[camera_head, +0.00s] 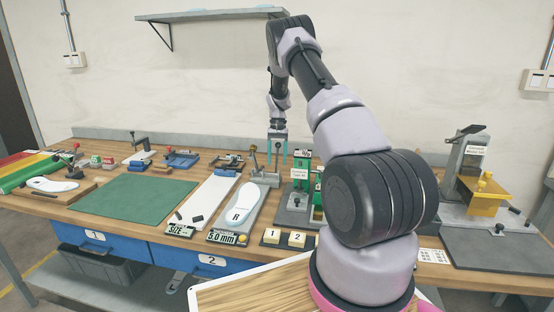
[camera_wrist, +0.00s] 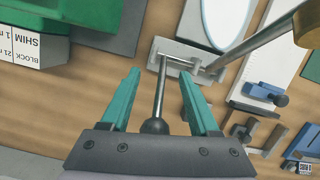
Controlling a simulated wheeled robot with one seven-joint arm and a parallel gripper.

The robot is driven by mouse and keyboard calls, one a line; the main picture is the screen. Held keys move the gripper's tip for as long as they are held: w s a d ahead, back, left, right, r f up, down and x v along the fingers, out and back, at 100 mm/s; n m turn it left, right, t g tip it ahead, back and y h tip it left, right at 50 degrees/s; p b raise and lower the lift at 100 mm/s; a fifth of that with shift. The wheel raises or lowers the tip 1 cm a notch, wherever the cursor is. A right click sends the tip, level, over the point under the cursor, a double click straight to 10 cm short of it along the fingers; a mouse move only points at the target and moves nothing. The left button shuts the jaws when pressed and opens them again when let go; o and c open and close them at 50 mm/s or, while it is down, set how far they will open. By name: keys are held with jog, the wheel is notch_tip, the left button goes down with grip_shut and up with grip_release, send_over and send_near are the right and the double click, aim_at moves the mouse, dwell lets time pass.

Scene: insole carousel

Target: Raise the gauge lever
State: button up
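The gauge block (camera_head: 264,177) stands at the far end of the grey plate marked 5.0 mm (camera_head: 224,236), which bears a white insole (camera_head: 240,203). In the wrist view, the block's grey base (camera_wrist: 181,57) carries a thin metal rod with a black ball knob (camera_wrist: 155,126). A second, thicker rod with a brownish end (camera_wrist: 262,40) leans toward the upper right. I cannot tell for certain which is the gauge lever. My gripper (camera_wrist: 161,78), also in the head view (camera_head: 277,160), points down with teal fingers open. The black-knobbed rod shows between the fingers, with gaps at both sides.
Green shim blocks (camera_head: 303,172) stand close to the right of the gauge. A white size board (camera_head: 210,200) lies to its left, with a green mat (camera_head: 135,201) beyond. Small blue and grey fixtures (camera_head: 182,159) sit behind. The mat is clear.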

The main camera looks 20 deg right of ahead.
aim_at(278, 143)
jog(key=v, duration=1)
jog(key=shift+w+r, duration=0.1)
jog(key=shift+r, duration=0.3)
jog(key=shift+r, duration=0.15)
jog(key=s+a+r+t, duration=0.2)
jog(key=s+a+r, duration=0.2)
jog(key=s+r, duration=0.6)
jog(key=s+a+r+t, duration=0.3)
jog(key=s+a+r, duration=0.3)
jog(key=r, duration=0.8)
jog(key=s+a+t, duration=0.2)
jog(key=s, duration=1)
jog(key=s+a+t, duration=0.2)
jog(key=s+a, duration=0.1)
jog(key=s, duration=1)
jog(key=shift+a+r+t+y, duration=0.2)
jog(key=shift+r+t+y, duration=0.1)
jog(key=shift+r, duration=0.1)
